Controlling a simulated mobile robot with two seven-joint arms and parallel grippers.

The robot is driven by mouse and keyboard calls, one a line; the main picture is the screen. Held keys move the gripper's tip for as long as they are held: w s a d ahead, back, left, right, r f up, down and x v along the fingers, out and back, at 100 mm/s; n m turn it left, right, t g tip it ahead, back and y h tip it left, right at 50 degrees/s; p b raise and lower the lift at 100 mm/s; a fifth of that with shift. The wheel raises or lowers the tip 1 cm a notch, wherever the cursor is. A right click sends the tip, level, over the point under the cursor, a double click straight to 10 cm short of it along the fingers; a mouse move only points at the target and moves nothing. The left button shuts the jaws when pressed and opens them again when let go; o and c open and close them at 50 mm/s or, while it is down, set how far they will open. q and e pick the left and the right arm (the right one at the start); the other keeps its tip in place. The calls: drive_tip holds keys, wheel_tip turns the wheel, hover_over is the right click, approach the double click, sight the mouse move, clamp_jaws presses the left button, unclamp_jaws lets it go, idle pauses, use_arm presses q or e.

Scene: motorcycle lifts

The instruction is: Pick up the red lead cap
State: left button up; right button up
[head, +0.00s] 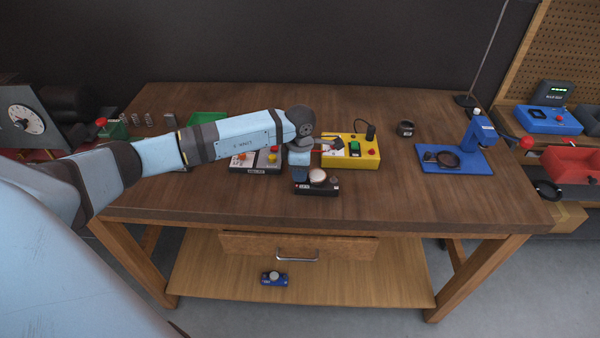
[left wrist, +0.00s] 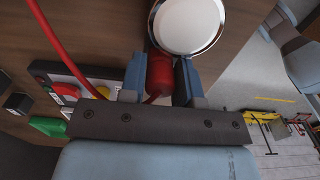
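The red lead cap (left wrist: 159,75) shows in the left wrist view between the two fingers of my left gripper (left wrist: 160,82). Both fingers lie against its sides with no clear gap. A red lead (left wrist: 60,40) curves in from the upper left of that view. In the head view my left gripper (head: 299,172) points down over the middle of the bench, and the cap is hidden there. Just beside it is a small black device (head: 325,188) with a round white top, which also shows in the left wrist view (left wrist: 188,24). My right gripper is not in view.
On the wooden bench (head: 220,205), a yellow box (head: 362,163) stands behind and right of the gripper. A grey panel with buttons (head: 268,166) is to its left. A blue stand (head: 455,166) is farther right. The bench's front left is clear.

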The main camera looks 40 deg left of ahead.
use_arm(q)
drive_tip(key=c, duration=0.4)
drive_tip(key=shift+o, duration=0.2)
drive_tip(key=shift+r, duration=0.1)
